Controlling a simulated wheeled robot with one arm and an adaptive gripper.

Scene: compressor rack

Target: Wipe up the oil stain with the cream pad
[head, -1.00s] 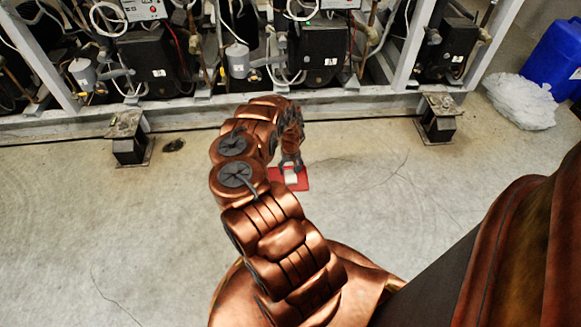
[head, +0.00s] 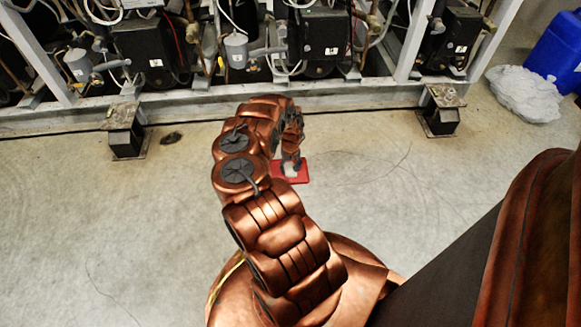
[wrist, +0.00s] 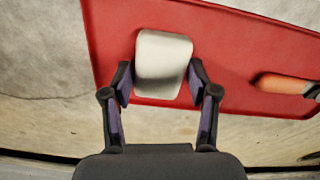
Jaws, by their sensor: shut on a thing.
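The cream pad (wrist: 163,62) lies over the red tray (wrist: 215,35) in the wrist view. My gripper (wrist: 160,80) has one finger on each side of the pad's near end and is shut on it. In the head view my gripper (head: 291,163) is low over the red tray (head: 303,178), with a pale bit of the pad showing between the fingers. A small dark stain (head: 172,138) is on the concrete floor, left of my arm and just right of the left rack foot.
An orange-handled tool (wrist: 285,83) lies on the tray beside the pad. The compressor rack (head: 300,100) spans the back, with black feet (head: 125,135) on the floor. A white plastic bag (head: 525,93) and blue container (head: 556,50) stand at right. Floor between tray and stain looks clear.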

